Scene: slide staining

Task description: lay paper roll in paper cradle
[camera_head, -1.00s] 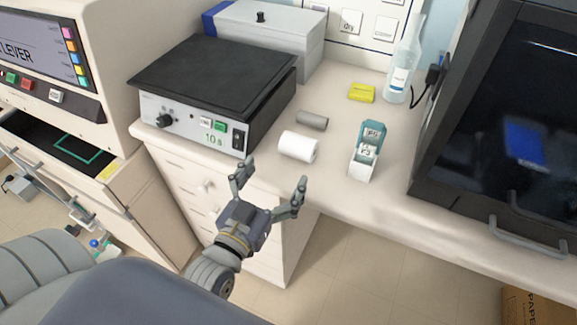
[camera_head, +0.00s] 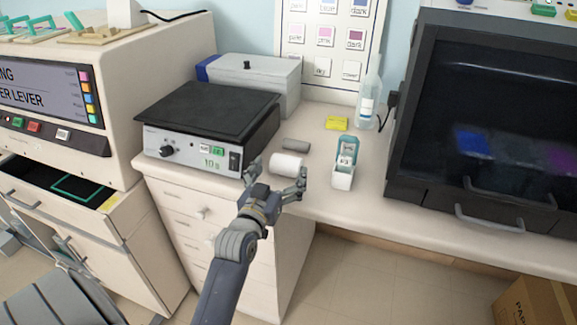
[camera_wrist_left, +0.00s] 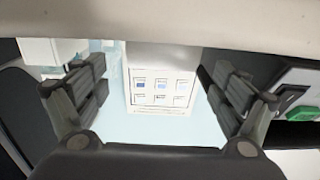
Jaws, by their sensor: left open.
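The white paper roll (camera_head: 285,163) lies on its side on the counter, near the front edge. My left gripper (camera_head: 278,172) is open at the near side of the roll, one finger toward each end, with nothing held. In the left wrist view, the open fingers (camera_wrist_left: 160,85) stand left and right, and a white shape that looks like the roll (camera_wrist_left: 160,56) shows between and beyond them. A short grey cylinder (camera_head: 296,145) lies just behind the roll. I cannot pick out a paper cradle in these views. My right gripper is not in view.
A hotplate device (camera_head: 200,120) stands left of the roll. A teal-and-white slide box (camera_head: 344,178) stands close on the right. A dark cabinet (camera_head: 480,120) fills the right. Bare counter lies in front of it.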

